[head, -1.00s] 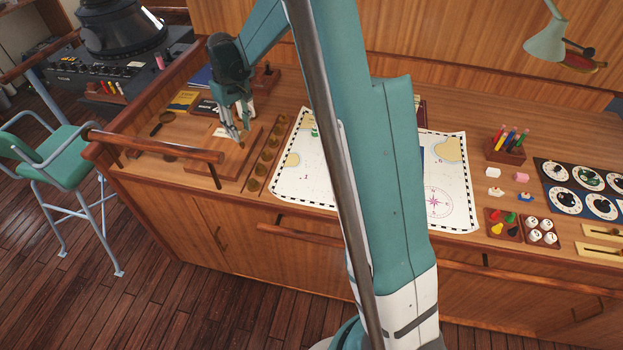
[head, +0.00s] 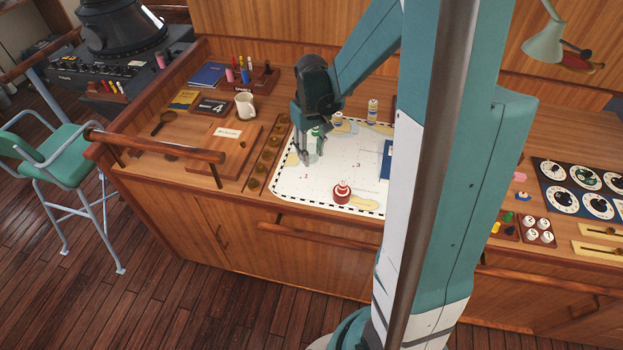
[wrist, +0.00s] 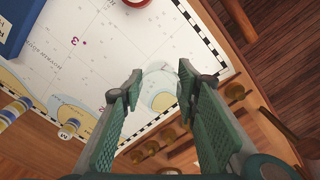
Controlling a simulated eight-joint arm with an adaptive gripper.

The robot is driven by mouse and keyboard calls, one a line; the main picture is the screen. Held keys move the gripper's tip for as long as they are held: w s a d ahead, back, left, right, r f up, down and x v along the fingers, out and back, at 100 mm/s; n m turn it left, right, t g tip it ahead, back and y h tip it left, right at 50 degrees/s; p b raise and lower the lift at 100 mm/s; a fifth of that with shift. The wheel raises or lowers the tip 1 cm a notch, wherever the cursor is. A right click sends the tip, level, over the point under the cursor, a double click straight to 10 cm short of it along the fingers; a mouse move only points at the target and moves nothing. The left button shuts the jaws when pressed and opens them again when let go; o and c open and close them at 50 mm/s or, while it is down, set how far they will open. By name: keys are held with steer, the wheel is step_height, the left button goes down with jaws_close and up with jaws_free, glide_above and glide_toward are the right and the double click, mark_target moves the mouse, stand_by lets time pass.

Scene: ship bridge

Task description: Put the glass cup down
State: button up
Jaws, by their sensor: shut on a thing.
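My gripper (head: 307,158) is over the left part of the paper chart (head: 320,182) in the head view. In the wrist view its two green fingers (wrist: 158,84) stand apart, with the faint, clear glass cup (wrist: 160,78) between their tips. The chart's printed lines and a yellow patch show through the glass. In the head view the cup (head: 317,148) is only a pale shape beside the fingers, with something green by it. I cannot tell whether its base touches the chart.
A red-and-white piece (head: 342,194) stands near the chart's front edge. Pale banded pieces (head: 373,110) stand towards the back, and a blue book (head: 386,162) lies to the right. A wooden strip of brass discs (head: 267,152) and a white mug (head: 245,105) are left.

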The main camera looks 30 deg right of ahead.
steer(key=shift+f, duration=0.1)
stand_by(0.3)
glide_above(311, 179)
steer(key=shift+f, duration=2.85)
steer(key=shift+f, duration=2.05)
steer(key=shift+f, duration=0.15)
steer(key=o, duration=0.9)
steer(key=shift+r, duration=6.15)
